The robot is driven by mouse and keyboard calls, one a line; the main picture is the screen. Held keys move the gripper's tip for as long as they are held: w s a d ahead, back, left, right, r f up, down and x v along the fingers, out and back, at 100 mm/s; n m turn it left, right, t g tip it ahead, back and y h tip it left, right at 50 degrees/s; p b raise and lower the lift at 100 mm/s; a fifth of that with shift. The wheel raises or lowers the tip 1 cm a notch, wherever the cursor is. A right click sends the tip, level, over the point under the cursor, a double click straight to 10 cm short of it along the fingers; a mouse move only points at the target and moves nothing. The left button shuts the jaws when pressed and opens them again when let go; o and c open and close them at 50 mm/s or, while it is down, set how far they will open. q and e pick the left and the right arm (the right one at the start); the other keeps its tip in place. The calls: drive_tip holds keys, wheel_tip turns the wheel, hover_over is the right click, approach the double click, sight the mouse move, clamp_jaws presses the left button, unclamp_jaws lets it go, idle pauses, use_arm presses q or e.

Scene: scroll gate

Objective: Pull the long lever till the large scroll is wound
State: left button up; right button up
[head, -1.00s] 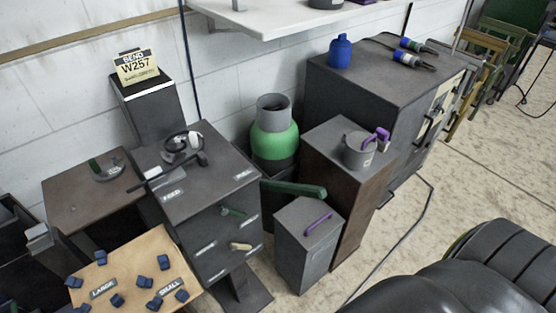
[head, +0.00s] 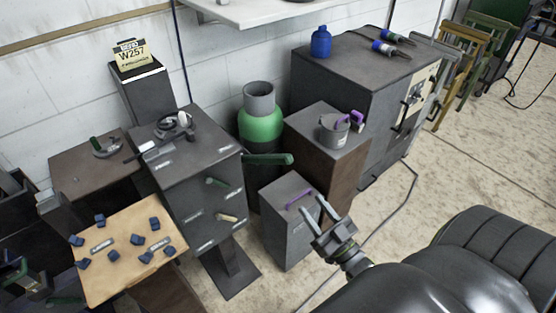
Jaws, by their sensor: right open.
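A long dark green bar (head: 268,159), which looks like the long lever, sticks out to the right from the grey drawer cabinet (head: 205,150), in front of a green and grey cylinder (head: 260,122). No large scroll can be made out. A wooden board (head: 150,222) carries several blue blocks and two small labels, too small to read now. My right gripper (head: 313,205) is open and empty, in front of the low grey box (head: 285,232) with the purple handle. It is apart from the green bar, below and to its right. My left gripper is not in view.
A brown box (head: 312,139) with a grey pot (head: 334,128) stands behind the low box. A large dark cabinet (head: 345,72) holds a blue bottle (head: 321,42). A white shelf (head: 262,13) overhangs the back.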

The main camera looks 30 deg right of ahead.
drive_tip(key=p, duration=0.1)
approach(276, 158)
drive_tip(key=p+x, duration=0.1)
drive_tip(key=x, duration=0.2)
drive_tip(key=f+p+x, duration=0.1)
drive_tip(key=x, duration=0.3)
drive_tip(key=w+d+f+p+x, duration=0.1)
drive_tip(key=x, duration=0.2)
drive_tip(key=shift+w+r, duration=0.2)
drive_tip(key=shift+w, duration=0.05)
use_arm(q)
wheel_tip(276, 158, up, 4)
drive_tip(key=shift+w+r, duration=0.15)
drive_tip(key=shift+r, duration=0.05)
use_arm(e)
clamp_jaws()
